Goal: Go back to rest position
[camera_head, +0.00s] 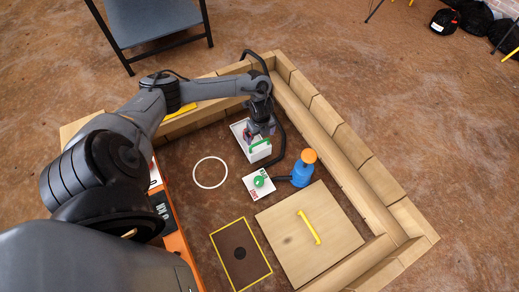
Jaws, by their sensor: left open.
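My left arm reaches in from the left over the wooden frame. Its gripper (262,129) points down, open, above a white box (239,130). A white and green item (260,149) stands at the near side of the box, close to the fingertips. I cannot tell whether the fingers touch anything, as they are small and dark here. My right gripper is not in view.
A wooden beam frame (345,150) encloses the dirt floor. Inside are a blue bottle-shaped object (301,173) with an orange top, a wooden panel (290,245) with a yellow handle, a white ring (226,169) and a yellow-edged brown mat (228,237). A grey table (155,22) stands behind.

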